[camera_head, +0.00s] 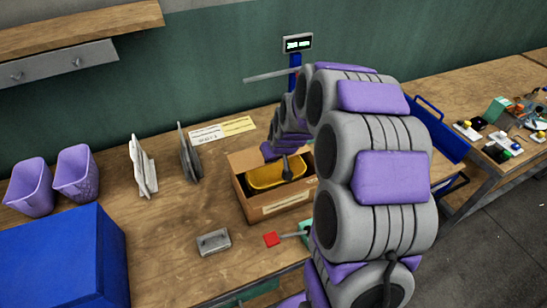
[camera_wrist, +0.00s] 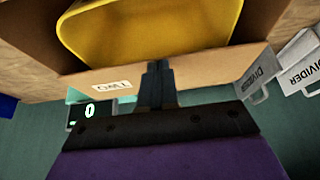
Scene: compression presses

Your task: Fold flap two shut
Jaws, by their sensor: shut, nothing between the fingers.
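An open cardboard box (camera_head: 240,195) stands on the wooden bench with a yellow tub (camera_head: 268,180) inside it. In the wrist view the tub (camera_wrist: 150,25) shows at the top. The flap labelled TWO (camera_wrist: 205,75) lies along the box edge below the tub there, not folded over it, its label upside down. My gripper (camera_wrist: 157,72) is shut and empty, its fingertips in front of the flap's middle; I cannot tell whether they touch it. In the head view my gripper (camera_head: 287,168) is over the box and my arm hides its right side and most of the far flap.
White and grey dividers (camera_head: 143,165) stand left of the box. Two purple bins (camera_head: 75,173) and a blue crate (camera_head: 60,255) are farther left. A scale display (camera_head: 298,43) stands behind.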

